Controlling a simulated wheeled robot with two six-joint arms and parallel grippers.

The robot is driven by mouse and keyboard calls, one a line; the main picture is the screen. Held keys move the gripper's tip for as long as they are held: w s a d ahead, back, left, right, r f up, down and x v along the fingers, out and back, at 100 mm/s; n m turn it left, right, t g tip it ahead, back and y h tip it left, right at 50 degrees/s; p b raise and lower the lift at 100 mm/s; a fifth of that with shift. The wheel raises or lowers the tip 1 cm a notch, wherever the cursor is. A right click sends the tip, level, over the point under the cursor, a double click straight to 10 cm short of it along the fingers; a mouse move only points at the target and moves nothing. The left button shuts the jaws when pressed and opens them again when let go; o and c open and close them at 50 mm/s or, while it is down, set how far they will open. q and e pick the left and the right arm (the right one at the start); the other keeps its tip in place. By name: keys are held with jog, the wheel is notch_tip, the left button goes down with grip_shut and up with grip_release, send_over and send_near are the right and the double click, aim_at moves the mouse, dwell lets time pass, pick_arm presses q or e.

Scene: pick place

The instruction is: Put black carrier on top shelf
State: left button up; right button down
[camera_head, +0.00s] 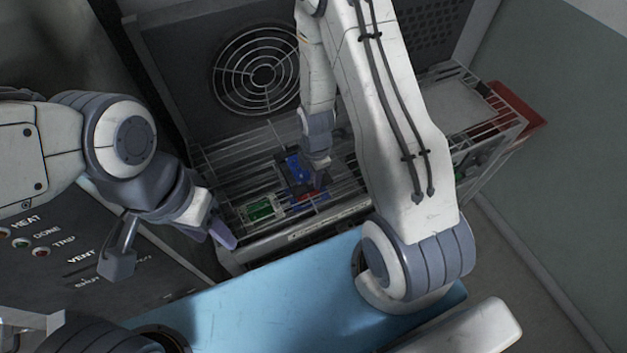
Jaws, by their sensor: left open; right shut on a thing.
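The black carrier (284,166) shows as a dark, flat piece with a blue part on it, at the wire shelf rack (350,208). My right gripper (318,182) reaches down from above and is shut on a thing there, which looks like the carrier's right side. The fingertips and the exact grip are small and partly hidden. I cannot tell whether the carrier rests on the shelf or hangs just above it. My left gripper (172,247) is open and empty, left of the rack, above the dark control panel.
A green board (260,209) and a red piece (309,195) sit by the rack's front. A round fan grille (262,70) stands behind. A red tray (520,106) is at the right end. A blue surface (270,305) lies in front; the dark panel (90,290) is left.

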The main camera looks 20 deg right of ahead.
jog(key=shift+r, duration=0.1)
jog(key=c, duration=1.3)
grip_release()
jog(key=shift+f, duration=0.2)
jog(key=o, duration=0.5)
jog(key=shift+s, duration=0.1)
jog(key=shift+c, duration=0.2)
jog(key=shift+r, duration=0.15)
